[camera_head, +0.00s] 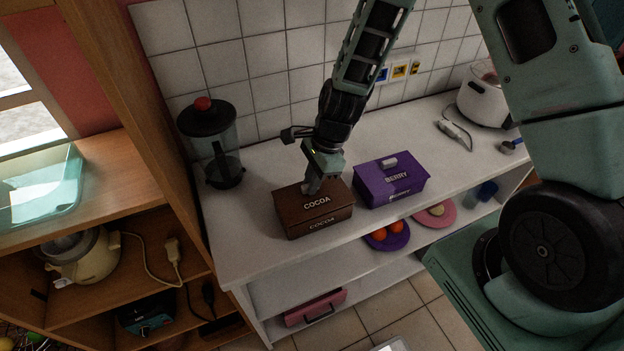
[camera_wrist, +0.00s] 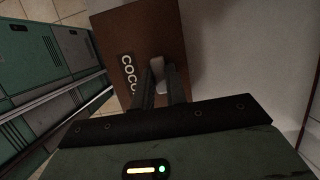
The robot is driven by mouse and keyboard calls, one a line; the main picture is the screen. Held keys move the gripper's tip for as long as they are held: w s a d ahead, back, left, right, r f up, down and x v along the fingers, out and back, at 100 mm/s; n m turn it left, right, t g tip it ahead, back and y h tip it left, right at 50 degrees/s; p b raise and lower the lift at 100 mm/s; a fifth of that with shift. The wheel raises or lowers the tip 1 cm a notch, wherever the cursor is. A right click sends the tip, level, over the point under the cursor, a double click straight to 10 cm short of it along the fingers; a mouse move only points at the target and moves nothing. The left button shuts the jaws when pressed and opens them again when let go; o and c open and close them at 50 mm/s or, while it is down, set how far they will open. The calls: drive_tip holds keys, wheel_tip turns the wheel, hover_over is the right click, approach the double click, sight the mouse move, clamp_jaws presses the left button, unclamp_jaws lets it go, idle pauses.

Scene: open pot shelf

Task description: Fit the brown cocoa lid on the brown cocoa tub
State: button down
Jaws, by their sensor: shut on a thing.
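The brown cocoa tub (camera_head: 318,225) stands on the white counter, its front lettered COCOA. The brown cocoa lid (camera_head: 318,202) lies over its top, also lettered COCOA, and looks about level; I cannot tell whether it is fully seated. My gripper (camera_head: 314,184) points down at the middle of the lid and is shut on its handle. In the wrist view the two fingers of my gripper (camera_wrist: 158,84) are on either side of the pale handle, on the brown lid (camera_wrist: 146,38). The tub is hidden beneath the lid in the wrist view.
A purple berry tub with its lid (camera_head: 390,182) stands close on the right. A blender (camera_head: 211,145) with a red knob stands at the back left. The white counter (camera_head: 240,235) is clear left of the cocoa tub. A tiled wall (camera_head: 275,60) rises behind.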

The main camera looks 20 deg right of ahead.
drive_tip(key=shift+f, duration=0.35)
idle(0.3)
drive_tip(key=c, duration=1)
unclamp_jaws()
drive_tip(key=shift+r, duration=0.1)
drive_tip(key=shift+p+v, duration=2.65)
drive_tip(key=shift+v, duration=0.8)
